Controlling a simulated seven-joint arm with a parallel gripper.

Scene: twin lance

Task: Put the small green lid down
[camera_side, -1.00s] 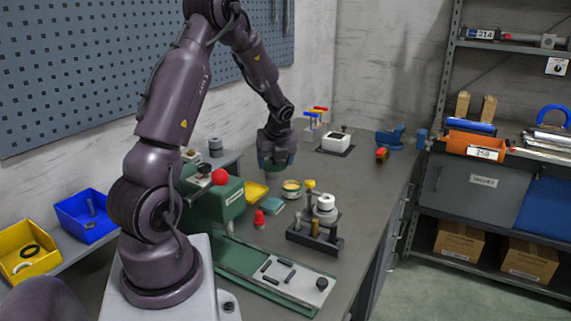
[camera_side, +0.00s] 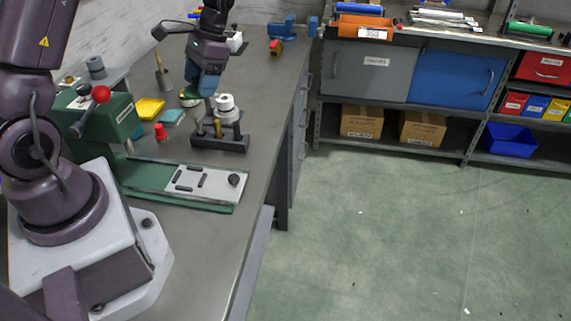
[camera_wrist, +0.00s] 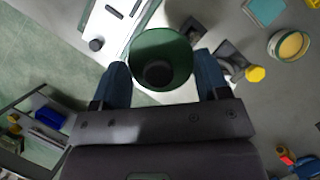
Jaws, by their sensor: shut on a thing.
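My gripper (camera_side: 207,88) is shut on the small green lid (camera_wrist: 161,50). In the wrist view the lid is a round dark green piece between my two blue fingers, with a dark round part at its middle. In the side view only a little green of the lid (camera_side: 205,94) shows under the fingertips. My gripper holds it above the bench, close to the dark rack (camera_side: 213,143) with the white round stack (camera_side: 226,104). An open round tin with yellow inside (camera_wrist: 290,46) stands apart from the lid; in the side view my gripper partly hides it.
A teal square (camera_side: 172,116), a yellow tray (camera_side: 150,108) and a red piece (camera_side: 160,132) lie left of the rack. A yellow knob (camera_wrist: 255,73) stands by the rack. A green press (camera_side: 112,112) with a pale plate (camera_side: 206,183) is nearer. Bench right of the rack is clear.

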